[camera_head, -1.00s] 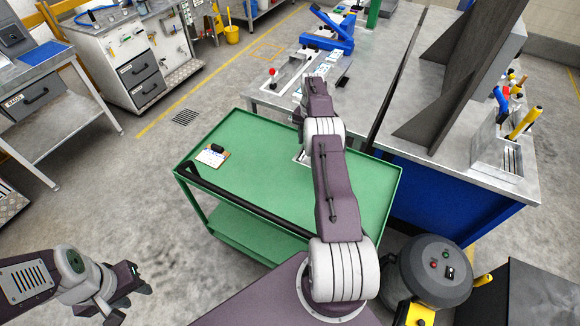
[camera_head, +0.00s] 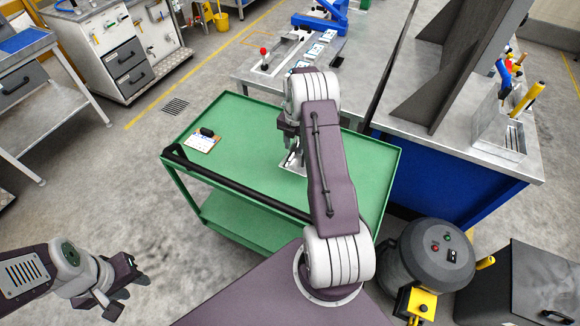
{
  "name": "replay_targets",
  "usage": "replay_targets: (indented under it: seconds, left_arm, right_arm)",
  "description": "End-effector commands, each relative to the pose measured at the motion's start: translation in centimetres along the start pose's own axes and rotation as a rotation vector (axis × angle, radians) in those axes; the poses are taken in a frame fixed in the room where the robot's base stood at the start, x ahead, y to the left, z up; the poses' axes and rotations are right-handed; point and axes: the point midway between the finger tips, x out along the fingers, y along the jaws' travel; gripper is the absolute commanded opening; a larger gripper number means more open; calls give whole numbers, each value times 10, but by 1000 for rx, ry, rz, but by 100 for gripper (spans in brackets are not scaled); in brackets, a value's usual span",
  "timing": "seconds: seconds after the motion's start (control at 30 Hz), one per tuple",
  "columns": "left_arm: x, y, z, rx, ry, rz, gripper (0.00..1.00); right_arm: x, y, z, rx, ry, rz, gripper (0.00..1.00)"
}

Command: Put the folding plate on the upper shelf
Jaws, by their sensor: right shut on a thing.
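The green trolley (camera_head: 225,138) stands in the middle, with an upper shelf and a lower shelf (camera_head: 230,222). My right gripper (camera_head: 289,142) is over the upper shelf, largely hidden by its own arm. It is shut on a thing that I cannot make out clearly. A pale flat piece (camera_head: 292,161) shows just below the gripper, partly hidden; I cannot tell whether it is held or lies on the shelf. I cannot identify the folding plate for certain. My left gripper (camera_head: 128,291) is open and empty over the floor at the lower left.
A clipboard (camera_head: 203,141) with a dark object lies on the shelf's left part. A black handle bar (camera_head: 235,184) runs along the near edge. The grey bench (camera_head: 365,75) with upright dark plates stands behind. A grey drum-shaped machine (camera_head: 430,262) stands at right.

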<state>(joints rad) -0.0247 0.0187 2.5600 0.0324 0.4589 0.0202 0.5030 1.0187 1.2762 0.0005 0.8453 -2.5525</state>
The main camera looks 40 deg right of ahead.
Motion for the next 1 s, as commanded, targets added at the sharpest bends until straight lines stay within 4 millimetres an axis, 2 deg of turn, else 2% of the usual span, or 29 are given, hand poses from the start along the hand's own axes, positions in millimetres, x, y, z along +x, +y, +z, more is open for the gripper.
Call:
replay_targets:
  seconds: [0.03,0.1,0.27,0.43,0.6,0.67,0.8,1.0]
  left_arm:
    - [8,0,1,0,0,0,36]
    - [13,0,1,0,0,0,36]
    - [16,0,2,0,0,0,36]
    - [19,0,2,0,0,0,36]
    - [47,-1,5,0,0,0,36]
    - [53,-1,6,0,0,0,36]
    - [48,-1,5,0,0,0,36]
    - [50,-1,5,0,0,0,36]
  right_arm:
    - [10,0,-11,-2,1,-1,0]
    - [17,-2,-24,-2,1,-1,0]
    - [25,-3,-40,0,0,0,0]
    - [29,-3,-40,1,-1,1,0]
    - [62,-3,-41,0,1,0,0]
    - [69,-3,-40,0,0,0,0]
    - [64,-3,-40,0,0,0,0]
    - [68,-3,-40,0,1,0,0]
